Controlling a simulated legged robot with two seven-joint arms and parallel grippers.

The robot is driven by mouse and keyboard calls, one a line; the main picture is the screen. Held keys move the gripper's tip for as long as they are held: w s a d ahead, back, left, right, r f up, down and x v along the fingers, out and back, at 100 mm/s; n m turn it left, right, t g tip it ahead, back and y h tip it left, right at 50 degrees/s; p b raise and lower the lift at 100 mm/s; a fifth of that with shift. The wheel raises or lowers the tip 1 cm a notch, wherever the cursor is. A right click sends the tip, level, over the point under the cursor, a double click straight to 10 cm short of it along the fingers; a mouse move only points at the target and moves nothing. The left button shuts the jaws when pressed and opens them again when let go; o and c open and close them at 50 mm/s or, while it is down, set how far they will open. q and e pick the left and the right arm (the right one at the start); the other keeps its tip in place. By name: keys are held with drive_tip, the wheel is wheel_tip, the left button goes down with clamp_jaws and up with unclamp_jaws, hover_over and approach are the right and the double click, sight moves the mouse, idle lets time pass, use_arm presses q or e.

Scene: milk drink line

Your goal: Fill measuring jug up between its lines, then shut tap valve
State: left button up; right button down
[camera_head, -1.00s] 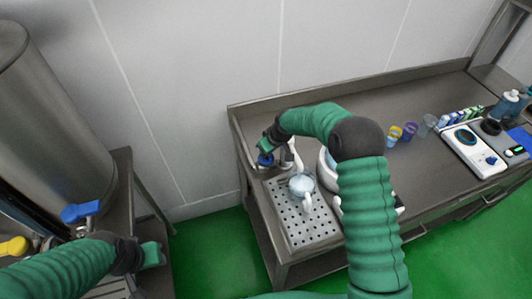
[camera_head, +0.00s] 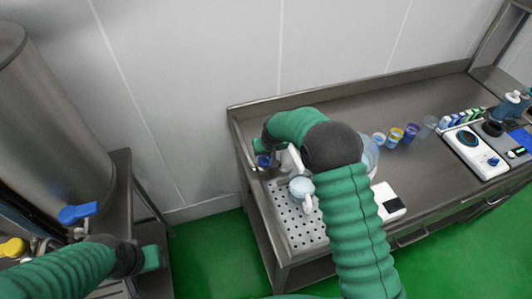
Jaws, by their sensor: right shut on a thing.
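The measuring jug (camera_head: 301,187), pale with a white handle, stands on the perforated drip tray (camera_head: 290,229) below the white tap spout (camera_head: 290,160). Its lines and liquid level are too small to read. My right gripper (camera_head: 262,150) reaches over the left end of the bench and is shut on the blue tap valve (camera_head: 263,162), which it partly hides. My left gripper (camera_head: 153,258) is at the lower left, away from the jug and beside the other stand. I cannot tell whether its fingers are open.
A steel tank (camera_head: 50,110) with a blue valve (camera_head: 79,213) and a yellow valve (camera_head: 12,247) stands at left. Several small cups (camera_head: 396,135) and a white device (camera_head: 476,150) are on the bench. A white scale (camera_head: 388,202) lies right of my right arm, which hides part of the bench.

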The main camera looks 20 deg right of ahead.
drive_tip(key=shift+s+f, duration=0.2)
drive_tip(key=c, duration=1.6)
unclamp_jaws()
drive_tip(key=shift+s, duration=0.1)
drive_tip(key=shift+o, duration=0.7)
drive_tip(key=shift+r, duration=0.15)
drive_tip(key=shift+r, duration=0.2)
drive_tip(key=b+v, duration=0.2)
drive_tip(key=v, duration=1.4)
drive_tip(key=shift+r, duration=0.2)
